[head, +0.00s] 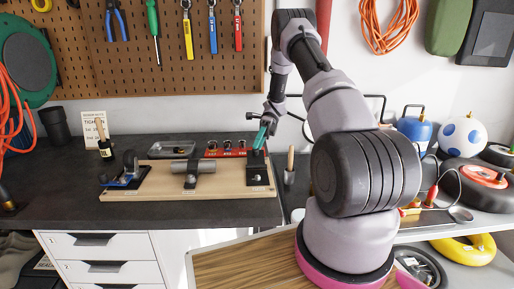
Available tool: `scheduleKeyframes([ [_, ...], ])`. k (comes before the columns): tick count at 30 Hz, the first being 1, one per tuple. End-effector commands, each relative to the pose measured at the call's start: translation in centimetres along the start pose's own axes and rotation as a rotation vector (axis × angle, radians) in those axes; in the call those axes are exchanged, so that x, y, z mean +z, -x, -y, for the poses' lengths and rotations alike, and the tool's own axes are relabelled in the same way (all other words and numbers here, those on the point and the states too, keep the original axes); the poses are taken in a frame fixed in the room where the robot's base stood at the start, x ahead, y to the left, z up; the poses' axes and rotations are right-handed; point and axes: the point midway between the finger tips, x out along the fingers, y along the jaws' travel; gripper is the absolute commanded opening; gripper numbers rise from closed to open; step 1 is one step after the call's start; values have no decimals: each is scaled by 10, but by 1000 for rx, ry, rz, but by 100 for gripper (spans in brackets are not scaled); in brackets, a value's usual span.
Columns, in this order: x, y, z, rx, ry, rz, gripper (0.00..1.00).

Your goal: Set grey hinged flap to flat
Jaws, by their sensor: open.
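A light wooden board (225,191) on the dark bench carries several fixtures. On its left end is a blue fixture (122,182) with a dark grey upright piece (130,162). In the middle, a grey cylinder (206,167) lies in a black holder. On the right end, a teal handle (260,137) rises tilted from a black block (257,172). I cannot tell for sure which part is the grey hinged flap. My gripper (268,123) is small in view and open, close by the teal handle's top; I cannot tell whether they touch.
A grey metal tray (172,149) and a red rack (226,152) stand behind the board. A dark bottle (104,146) and a cup (55,125) are at the left. A wood-handled tool (290,166) stands right of the board. The bench front left is clear.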

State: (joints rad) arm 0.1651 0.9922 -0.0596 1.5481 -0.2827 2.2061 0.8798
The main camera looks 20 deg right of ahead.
Motion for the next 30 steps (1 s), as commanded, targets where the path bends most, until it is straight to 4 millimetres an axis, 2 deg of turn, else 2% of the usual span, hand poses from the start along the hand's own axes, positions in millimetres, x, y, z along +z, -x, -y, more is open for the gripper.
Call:
scheduleKeyframes([
  [10,0,1,0,-2,2,0,65],
  [14,0,8,1,-2,3,1,65],
  [17,0,24,1,-3,2,3,65],
  [24,0,75,1,-3,3,3,65],
  [30,0,100,1,-2,3,0,65],
])
